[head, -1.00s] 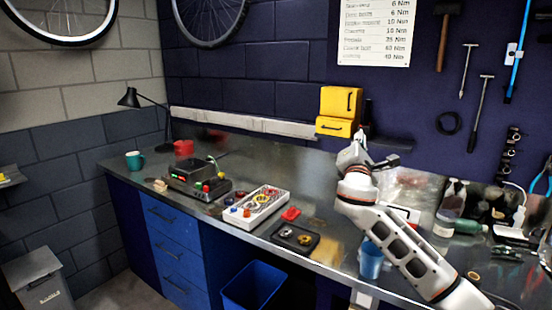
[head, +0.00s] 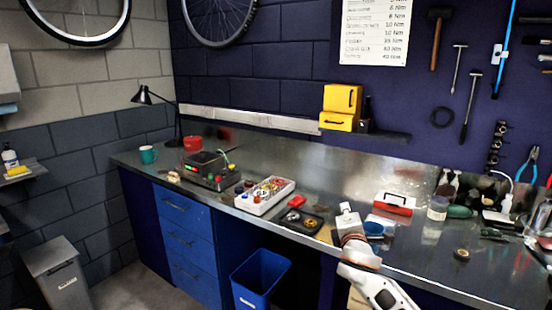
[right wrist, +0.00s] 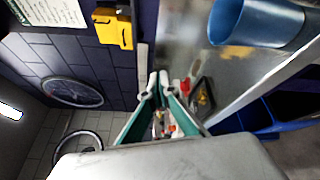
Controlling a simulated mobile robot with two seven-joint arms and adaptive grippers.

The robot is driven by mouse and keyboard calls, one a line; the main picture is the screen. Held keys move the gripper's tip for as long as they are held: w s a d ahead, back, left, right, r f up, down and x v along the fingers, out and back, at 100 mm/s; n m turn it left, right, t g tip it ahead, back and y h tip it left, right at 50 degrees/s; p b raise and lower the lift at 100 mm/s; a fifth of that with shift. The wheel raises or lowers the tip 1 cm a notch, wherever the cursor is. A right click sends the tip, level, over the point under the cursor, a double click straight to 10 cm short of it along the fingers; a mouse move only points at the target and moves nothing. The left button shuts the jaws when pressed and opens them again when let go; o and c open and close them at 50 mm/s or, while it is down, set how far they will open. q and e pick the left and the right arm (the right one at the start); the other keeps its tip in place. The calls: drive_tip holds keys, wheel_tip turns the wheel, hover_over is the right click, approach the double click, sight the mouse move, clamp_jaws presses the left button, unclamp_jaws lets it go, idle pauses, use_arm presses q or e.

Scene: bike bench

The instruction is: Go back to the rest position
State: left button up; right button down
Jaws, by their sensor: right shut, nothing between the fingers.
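A blue cup (head: 374,229) stands on the bench just right of the gripper in the head view. The cup (right wrist: 256,22) also shows large at the top right of the right wrist view. My left gripper is in neither view.
The metal bench (head: 325,172) runs along the wall. A blue bin (head: 260,278) stands below.

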drive_tip(key=s+a+f+m+g+y, duration=0.15)
drive_tip(key=s+f+m, duration=0.25)
drive_tip(key=s+f, duration=0.8)
drive_tip(key=s+a+f+m+g+y, duration=0.1)
drive_tip(key=s+f+m+g+y, duration=0.15)
drive_tip(key=s+f, duration=1)
drive_tip(key=s+d+f+m+g, duration=0.1)
drive_tip(key=s+d+f+m, duration=0.1)
drive_tip(key=s+f+m, duration=0.2)
drive_tip(key=s+d+f+m+g, duration=0.1)
drive_tip(key=s+f+m, duration=0.4)
drive_tip(key=s, duration=1.2)
wheel_tip(320, 180, down, 5)
drive_tip(key=shift+s+d+r+g, duration=0.1)
drive_tip(key=shift+s+d+g, duration=0.05)
drive_tip(key=shift+d+g, duration=0.2)
